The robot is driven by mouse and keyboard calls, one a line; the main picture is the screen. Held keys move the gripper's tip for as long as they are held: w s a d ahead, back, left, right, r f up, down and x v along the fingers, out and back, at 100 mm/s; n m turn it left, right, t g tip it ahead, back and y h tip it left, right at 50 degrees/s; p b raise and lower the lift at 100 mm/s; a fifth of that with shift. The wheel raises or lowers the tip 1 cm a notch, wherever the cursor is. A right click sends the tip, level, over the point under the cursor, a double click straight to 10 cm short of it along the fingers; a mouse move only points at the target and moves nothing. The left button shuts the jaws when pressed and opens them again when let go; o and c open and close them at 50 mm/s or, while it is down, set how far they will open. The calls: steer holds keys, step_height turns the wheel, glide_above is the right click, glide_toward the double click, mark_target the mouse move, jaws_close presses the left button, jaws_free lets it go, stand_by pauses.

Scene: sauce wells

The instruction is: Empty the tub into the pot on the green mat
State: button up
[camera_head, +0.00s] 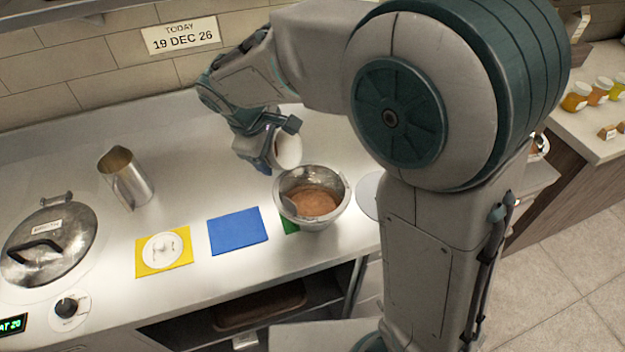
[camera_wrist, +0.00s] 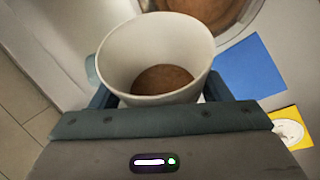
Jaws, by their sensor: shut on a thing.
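My gripper (camera_head: 268,143) is shut on a white tub (camera_head: 287,151). The tub is tilted and held beside and a little above the pot's left rim. In the wrist view the tub (camera_wrist: 150,45) sits between my fingers, with brown sauce at its bottom. A steel pot (camera_head: 339,201) with brown sauce in it stands on the green mat (camera_head: 290,225), most of which it hides. Part of the pot (camera_wrist: 257,8) also shows at the top of the wrist view. No sauce is seen flowing.
A blue mat (camera_head: 238,231) lies bare left of the pot. A yellow mat (camera_head: 150,262) holds a white round lid (camera_head: 163,250). A steel jug (camera_head: 128,180) stands at the back left, and a lidded steel vessel (camera_head: 70,259) is at the far left. Jars (camera_head: 577,97) stand on the right counter.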

mark_target(282, 154)
steer(key=shift+s+d+r+t+y+b, duration=0.1)
steer(key=shift+d+r+t+y+b, duration=0.25)
steer(key=shift+y+b, duration=0.65)
steer(key=shift+s+d+r+m+t+y+b, duration=0.2)
steer(key=shift+s+d+r+t+y+b, duration=0.15)
steer(key=shift+b, duration=0.25)
steer(key=shift+s+d+r+m+t+y+b, duration=0.1)
steer(key=shift+s+d+r+m+y+b, duration=0.1)
steer(key=shift+d+b, duration=0.3)
steer(key=shift+b, duration=0.35)
steer(key=shift+s+d+r+m+t+y+b, duration=0.15)
steer(key=shift+d+r+t+y+b, duration=0.3)
steer(key=shift+b, duration=0.6)
steer(key=shift+s+d+r+m+t+y+b, duration=0.15)
steer(key=shift+t+y+b, duration=0.3)
steer(key=shift+y+b, duration=0.45)
steer(key=y+b, duration=0.1)
steer(key=b, duration=0.2)
steer(key=t+b, duration=0.1)
steer(key=b, duration=0.2)
steer(key=shift+s+d+r+y, duration=0.25)
steer(key=shift+d+y, duration=0.15)
steer(key=shift+r, duration=0.2)
